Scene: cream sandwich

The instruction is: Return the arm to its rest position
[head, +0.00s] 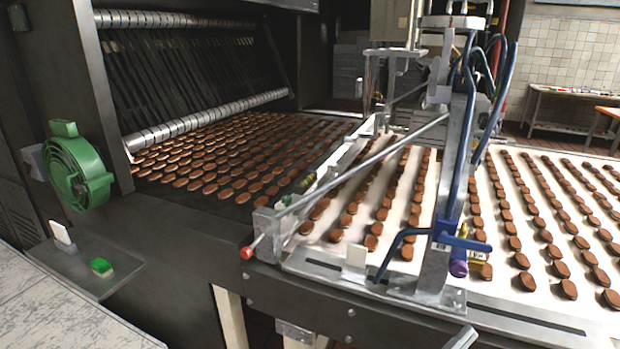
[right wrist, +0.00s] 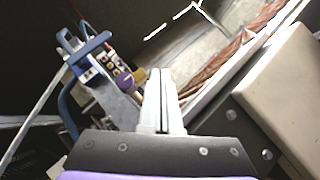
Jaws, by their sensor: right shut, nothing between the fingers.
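My right gripper (right wrist: 160,75) shows in the right wrist view with its two pale fingers together, shut and empty. In the head view only a small grey tip of the right gripper (head: 462,338) shows at the bottom edge, in front of the conveyor's dark side frame (head: 350,310). The rest of my right arm is out of the head view. My left gripper is in neither view.
Rows of brown biscuits (head: 250,155) lie on the dark belt at left and continue on the white belt (head: 500,215) at right. A metal post with blue hoses (head: 455,150) stands at the conveyor edge. A green wheel (head: 78,172) and a pale worktop (head: 60,320) are at left.

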